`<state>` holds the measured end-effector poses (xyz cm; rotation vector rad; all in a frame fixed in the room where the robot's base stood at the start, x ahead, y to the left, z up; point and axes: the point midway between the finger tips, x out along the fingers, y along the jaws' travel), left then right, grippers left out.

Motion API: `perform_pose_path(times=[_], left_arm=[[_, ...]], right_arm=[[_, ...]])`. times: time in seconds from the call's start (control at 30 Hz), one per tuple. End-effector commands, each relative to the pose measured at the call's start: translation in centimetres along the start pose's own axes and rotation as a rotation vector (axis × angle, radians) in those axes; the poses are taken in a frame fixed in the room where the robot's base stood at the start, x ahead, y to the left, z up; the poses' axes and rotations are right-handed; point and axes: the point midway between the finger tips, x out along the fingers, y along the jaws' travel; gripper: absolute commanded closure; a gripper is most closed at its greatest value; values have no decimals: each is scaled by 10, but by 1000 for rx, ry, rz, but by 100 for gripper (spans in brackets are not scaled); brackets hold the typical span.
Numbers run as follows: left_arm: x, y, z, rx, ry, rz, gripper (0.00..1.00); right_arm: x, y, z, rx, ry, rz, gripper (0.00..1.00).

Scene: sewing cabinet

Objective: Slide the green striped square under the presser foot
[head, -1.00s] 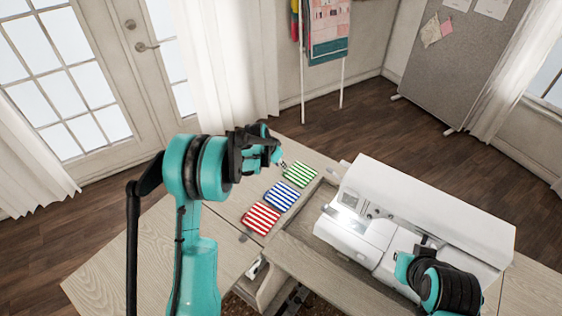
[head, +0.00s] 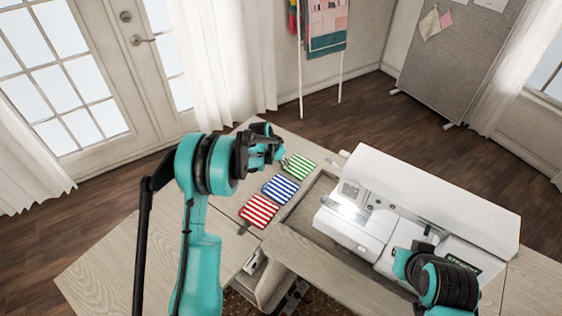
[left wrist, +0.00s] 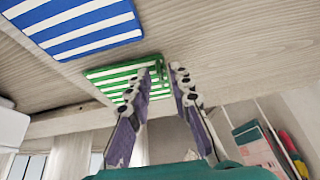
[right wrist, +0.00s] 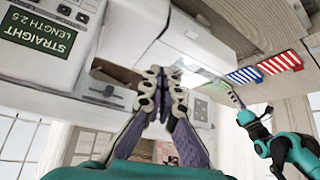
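The green striped square (head: 300,166) lies flat on the cabinet top, at the far end of a row of three squares. My left gripper (head: 284,160) is right beside its left edge. In the left wrist view its two fingers (left wrist: 160,88) are apart, with one overlapping the green square (left wrist: 100,74); I cannot tell whether they touch. The white sewing machine (head: 430,200) stands right of the squares, its lamp lit at its left end. The presser foot cannot be made out. My right gripper (right wrist: 164,76) is close against the machine, its fingertips together; its arm hides it in the head view.
A blue striped square (head: 280,188) and a red striped square (head: 260,210) lie nearer in the row. A recess (head: 312,205) in the cabinet top lies between the squares and the machine. The left cabinet leaf (head: 110,255) is bare.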

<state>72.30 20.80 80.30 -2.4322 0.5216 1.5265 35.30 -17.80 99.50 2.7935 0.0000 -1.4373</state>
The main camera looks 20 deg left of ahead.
Motion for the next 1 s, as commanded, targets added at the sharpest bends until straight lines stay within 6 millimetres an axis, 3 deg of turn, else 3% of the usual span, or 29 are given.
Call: perform_pose_path(times=[0.23,0.3,0.33,0.67,1.0], left_arm=[[0,0,0,0,0,0,79],[0,0,0,0,0,0,98],[0,0,0,0,0,0,100],[-4,0,-2,0,0,0,100],[-29,0,-14,0,0,0,100]], right_arm=[[0,0,0,0,0,0,100],[0,0,0,0,0,0,100],[0,0,0,0,0,0,100],[-2,0,-2,0,0,0,100],[-16,0,-11,0,0,0,100]])
